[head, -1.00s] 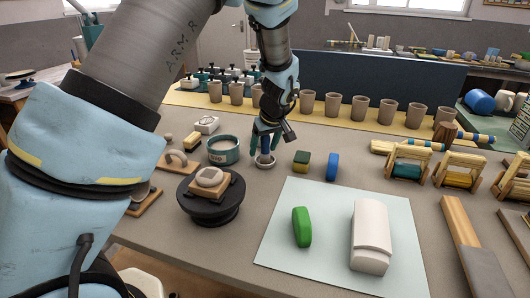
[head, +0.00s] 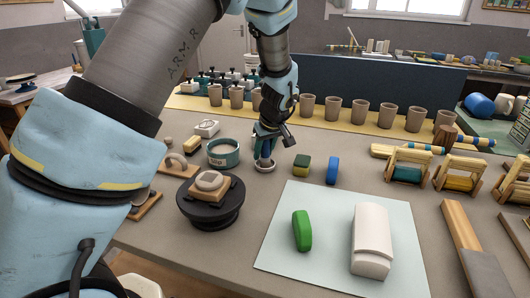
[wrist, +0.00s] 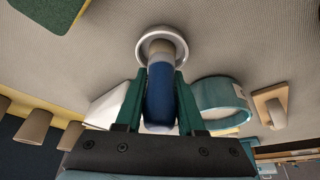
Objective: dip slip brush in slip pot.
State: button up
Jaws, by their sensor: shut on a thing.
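The slip brush (wrist: 160,95) has a thick blue handle and a pale lower end, and it stands upright in a small light ring-shaped holder (head: 265,168). The holder shows in the wrist view as a white ring (wrist: 139,48). My gripper (head: 264,154) is over the holder with its teal fingers shut on the blue handle. It also shows in the wrist view (wrist: 161,85). The slip pot (head: 223,153) is a teal round tub with a light rim, just left of the brush and apart from it. In the wrist view the pot (wrist: 222,108) is right of the fingers.
A black turntable (head: 209,212) with a pale clay piece stands in front left. A green-yellow block (head: 301,166) and blue block (head: 332,170) are right of the holder. Several brown cups (head: 306,106) line the back. A pale mat (head: 335,225) lies in front.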

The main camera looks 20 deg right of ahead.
grip_shut()
jog(key=shift+r, duration=0.15)
jog(key=shift+r+p, duration=3.5)
jog(key=shift+r, duration=2.95)
jog(key=shift+f, duration=0.1)
